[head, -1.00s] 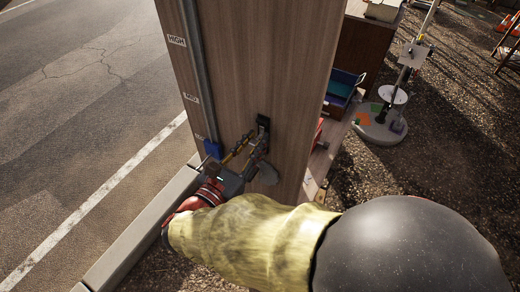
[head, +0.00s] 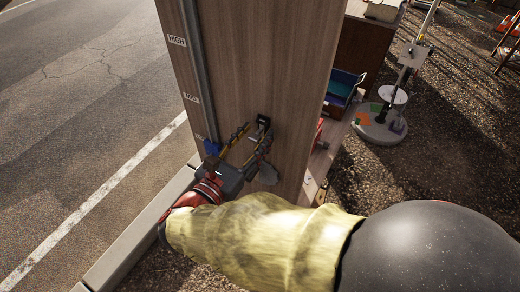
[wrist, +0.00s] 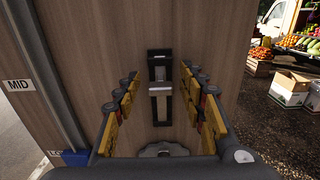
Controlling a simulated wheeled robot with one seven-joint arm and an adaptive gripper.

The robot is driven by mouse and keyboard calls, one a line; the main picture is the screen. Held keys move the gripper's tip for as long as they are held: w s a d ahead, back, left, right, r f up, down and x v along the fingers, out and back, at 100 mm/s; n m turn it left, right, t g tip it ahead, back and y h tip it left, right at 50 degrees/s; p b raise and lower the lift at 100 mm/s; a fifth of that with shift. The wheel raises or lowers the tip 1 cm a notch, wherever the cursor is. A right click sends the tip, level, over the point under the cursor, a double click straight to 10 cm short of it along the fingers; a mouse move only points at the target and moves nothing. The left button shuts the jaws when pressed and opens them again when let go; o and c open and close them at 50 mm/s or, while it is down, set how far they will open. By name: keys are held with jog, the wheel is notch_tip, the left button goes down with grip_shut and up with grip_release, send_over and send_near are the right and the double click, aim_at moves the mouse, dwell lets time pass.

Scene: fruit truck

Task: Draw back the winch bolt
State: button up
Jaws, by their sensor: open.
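The winch bolt appears as a black upright bracket (wrist: 160,105) with a pale grey piece (wrist: 161,86) across its middle, fixed to the wood-grain panel. In the head view, only the bracket's upper part (head: 263,121) shows clearly; a finger covers the lower part. My gripper (wrist: 159,78) is open, its yellow-padded fingers on the left and right of the bracket. The fingers look apart from it, and nothing is held. My gripper also shows in the head view (head: 249,134), reaching up along the panel.
A metal rail (head: 196,75) with HIGH and MID labels runs down the panel left of the bolt, with a blue block (head: 212,147) low on it. A grey toothed-looking plate (wrist: 163,150) lies below the bracket. Fruit crates (wrist: 258,67) and a white box (wrist: 290,88) stand farther right.

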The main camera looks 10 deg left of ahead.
jog(key=p+v, duration=0.2)
jog(key=v, duration=0.5)
dwell(0.6)
jog(key=shift+f, duration=0.1)
dwell(0.4)
jog(key=s+d+f+m+g+y, duration=0.2)
jog(key=s+d+f+m+g, duration=0.7)
jog(key=d+f+m+g, duration=0.45)
jog(key=w+d+r+m+t+y+b, duration=0.1)
jog(key=d+r+m+y, duration=0.3)
jog(key=d+r+m, duration=0.8)
jog(key=d+m+t, duration=0.1)
jog(key=d+m, duration=0.3)
jog(key=m, duration=0.2)
jog(key=shift+r+y, duration=0.2)
jog(key=shift+y, duration=0.2)
